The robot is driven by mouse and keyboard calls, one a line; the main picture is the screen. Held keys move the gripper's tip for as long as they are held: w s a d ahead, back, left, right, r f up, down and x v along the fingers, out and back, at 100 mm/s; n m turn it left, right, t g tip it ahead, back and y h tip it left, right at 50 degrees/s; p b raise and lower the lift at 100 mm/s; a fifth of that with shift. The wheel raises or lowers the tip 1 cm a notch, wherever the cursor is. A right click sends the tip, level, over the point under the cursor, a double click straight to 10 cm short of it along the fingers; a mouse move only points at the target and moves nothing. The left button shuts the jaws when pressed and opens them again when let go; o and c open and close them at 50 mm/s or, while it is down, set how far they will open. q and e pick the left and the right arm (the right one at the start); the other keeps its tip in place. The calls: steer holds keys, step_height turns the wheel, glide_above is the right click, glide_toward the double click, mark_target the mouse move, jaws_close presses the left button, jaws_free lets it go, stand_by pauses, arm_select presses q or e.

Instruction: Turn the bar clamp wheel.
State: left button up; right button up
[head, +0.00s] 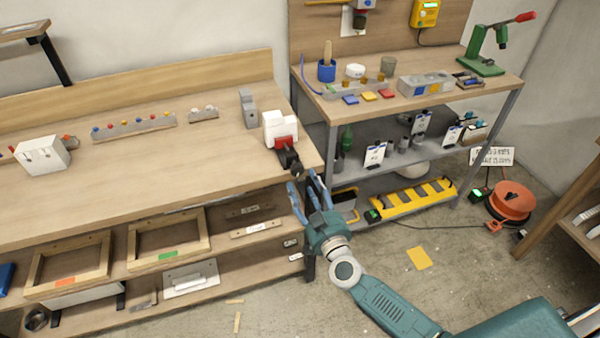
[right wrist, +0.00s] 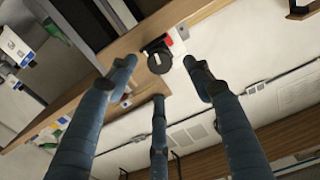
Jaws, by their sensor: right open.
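The clamp is a white block (head: 281,126) with a red part and a dark bar at the right front corner of the long workbench. Its dark wheel (head: 297,168) is at the bench's front edge. In the right wrist view the wheel (right wrist: 159,62) is a dark disc beside the red part (right wrist: 168,42), ahead of the fingers. My right gripper (head: 308,184) is open, its blue fingers (right wrist: 160,80) spread just below and in front of the wheel. The wheel appears between the fingertips in the wrist view, with no clear contact. My left gripper is not in view.
The long wooden workbench (head: 190,165) has wooden frames (head: 170,238) on its lower shelf. A grey shelf unit (head: 440,104) with tools stands close to the right. An orange cable reel (head: 511,202) lies on the floor. The floor in front is mostly clear.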

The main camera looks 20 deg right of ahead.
mark_target(299, 172)
steer(key=w, duration=0.6)
steer(key=shift+w+a+b, duration=0.1)
steer(key=shift+w+b, duration=0.1)
steer(key=shift+b, duration=0.2)
steer(key=shift+c, duration=0.2)
steer(key=c, duration=1.1)
